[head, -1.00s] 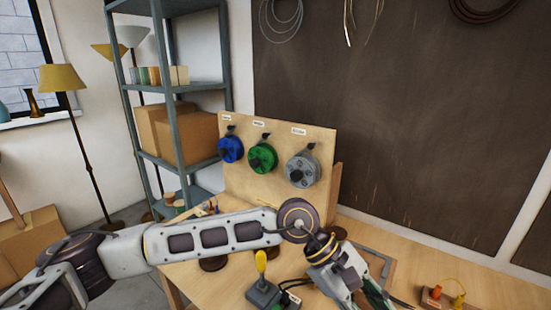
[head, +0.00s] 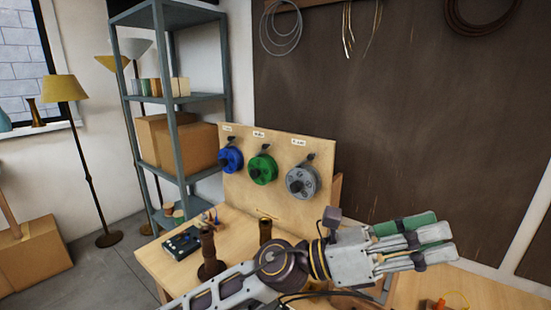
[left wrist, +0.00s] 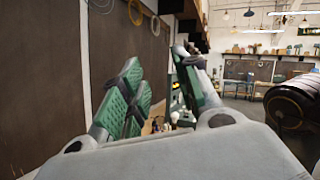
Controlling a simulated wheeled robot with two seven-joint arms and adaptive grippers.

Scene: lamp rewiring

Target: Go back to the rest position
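My left gripper (head: 430,243) is raised above the right part of the workbench (head: 490,292), its green-padded fingers pointing right in the head view. In the left wrist view the fingers (left wrist: 163,95) stand apart with a gap between them and nothing held. My left forearm crosses the front of the bench and hides part of it. My right gripper is in neither view.
A wooden panel (head: 285,205) holds a blue spool (head: 231,159), a green spool (head: 263,170) and a grey spool (head: 302,182). Dark stands (head: 209,252) and a dark box (head: 181,243) are on the bench left of my arm. A shelf (head: 175,97) stands behind.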

